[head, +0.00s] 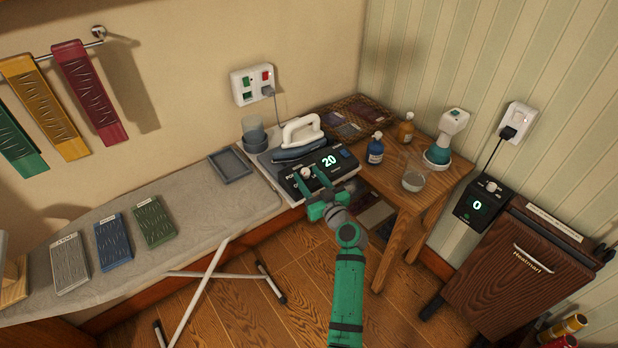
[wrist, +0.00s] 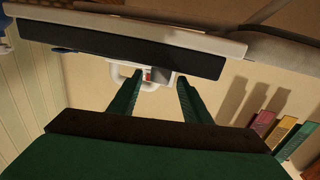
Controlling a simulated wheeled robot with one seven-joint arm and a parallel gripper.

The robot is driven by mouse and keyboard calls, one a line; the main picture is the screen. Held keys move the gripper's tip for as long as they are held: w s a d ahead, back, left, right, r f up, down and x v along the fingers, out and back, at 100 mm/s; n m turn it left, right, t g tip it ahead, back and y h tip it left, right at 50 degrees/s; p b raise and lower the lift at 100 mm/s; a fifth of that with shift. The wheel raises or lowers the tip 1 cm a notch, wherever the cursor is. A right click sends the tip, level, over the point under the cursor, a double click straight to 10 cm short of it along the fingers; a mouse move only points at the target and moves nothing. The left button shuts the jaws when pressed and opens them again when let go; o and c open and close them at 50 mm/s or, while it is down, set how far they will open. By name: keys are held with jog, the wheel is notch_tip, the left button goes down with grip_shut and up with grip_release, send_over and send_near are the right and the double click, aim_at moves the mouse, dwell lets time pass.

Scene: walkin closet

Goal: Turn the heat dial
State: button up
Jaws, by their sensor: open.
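An ironing station (head: 262,158) has a sloped dark front panel (head: 335,160) with a lit 20 and a small pale round dial (head: 306,172) left of the number. My gripper (head: 311,180) is open at this panel, its fingertips close to the dial, one on each side of it in the head view. I cannot tell whether they touch it. In the wrist view my gripper (wrist: 160,78) is open and empty, with the dark panel edge (wrist: 120,48) just beyond. The dial is not clear there. A second knob (head: 491,186) sits on a black box (head: 480,206) showing 0.
A white iron (head: 300,135) stands behind the panel. A wooden table (head: 400,185) with bottles (head: 375,148) and a glass (head: 413,181) is close on the right. A brown Heatmart cabinet (head: 520,270) stands further right. The ironing board (head: 200,205) extends left.

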jog(key=c, duration=1)
jog(key=shift+c, duration=0.2)
jog(key=shift+a+m+h, duration=0.2)
jog(key=shift+m+h, duration=0.3)
jog(key=shift+a+r+m+t+h, duration=0.1)
jog(key=shift+a+m+t+h, duration=0.15)
jog(key=shift+m+h, duration=0.65)
jog(key=shift+a+m+t+h, duration=0.2)
jog(key=shift+m+h, duration=0.5)
jog(key=shift+h, duration=0.35)
jog(key=shift+a+r+m+t+h, duration=0.15)
jog(key=shift+m+t+h, duration=0.1)
jog(key=shift+m+h, duration=0.65)
jog(key=shift+f+m+h, duration=0.1)
jog(key=shift+m+h, duration=0.5)
jog(key=shift+h, duration=0.45)
jog(key=shift+a+m+g+h, duration=0.25)
jog(key=shift+m+g+h, duration=0.3)
jog(key=shift+m+h, duration=0.65)
jog(key=shift+a+m+g+h, duration=0.2)
jog(key=shift+m+g+h, duration=0.35)
jog(key=shift+m+h, duration=0.6)
jog(key=shift+m+g+h, duration=0.7)
jog(key=shift+m+h, duration=0.05)
jog(key=shift+h, duration=0.3)
